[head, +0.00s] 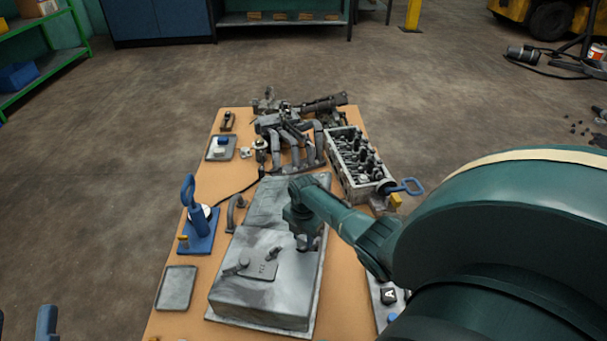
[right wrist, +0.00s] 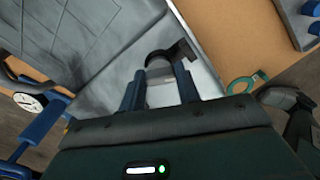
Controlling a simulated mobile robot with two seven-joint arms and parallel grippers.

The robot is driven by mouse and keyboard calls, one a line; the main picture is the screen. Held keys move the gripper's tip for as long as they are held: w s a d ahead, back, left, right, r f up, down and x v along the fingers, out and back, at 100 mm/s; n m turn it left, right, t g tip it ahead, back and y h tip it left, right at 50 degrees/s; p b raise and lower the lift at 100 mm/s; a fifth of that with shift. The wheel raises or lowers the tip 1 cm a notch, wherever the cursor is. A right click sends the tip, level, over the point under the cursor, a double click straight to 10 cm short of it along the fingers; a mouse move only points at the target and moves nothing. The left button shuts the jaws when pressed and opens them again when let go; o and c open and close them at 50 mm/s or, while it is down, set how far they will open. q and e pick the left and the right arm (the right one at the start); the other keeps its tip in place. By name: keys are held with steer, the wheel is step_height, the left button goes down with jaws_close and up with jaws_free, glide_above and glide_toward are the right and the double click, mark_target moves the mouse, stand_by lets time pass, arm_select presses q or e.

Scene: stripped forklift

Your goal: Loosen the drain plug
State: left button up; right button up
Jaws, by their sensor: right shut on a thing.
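A grey metal pan (head: 240,295) lies on the wooden bench, with a small plate (head: 258,266) and small fittings on its top. My right gripper (head: 307,242) reaches down at the pan's right side. In the right wrist view its two blue fingers (right wrist: 160,88) are shut on a short grey cylinder (right wrist: 159,70), which I take to be the drain plug. A dark bent piece (right wrist: 184,50) sits just beyond it. The fingers hide much of the plug, and I cannot tell whether it has turned. My left gripper (head: 23,320) shows only as two blue fingertips, apart and empty, at the bottom left.
A blue hand-pump-like tool (head: 197,222) and an empty grey tray (head: 176,288) stand left of the pan. A cylinder block (head: 345,160) and engine parts (head: 292,140) fill the bench's far end. Bare bench (head: 345,270) shows right of the pan.

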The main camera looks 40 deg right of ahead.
mark_target(303, 238)
steer(key=n, duration=0.5)
steer(key=o, duration=0.8)
steer(key=shift+o, duration=0.2)
steer(key=shift+r, duration=0.1)
step_height(303, 238, up, 4)
steer(key=p, duration=0.4)
steer(key=shift+r, duration=0.25)
steer(key=shift+f, duration=0.1)
steer(key=shift+o, duration=0.5)
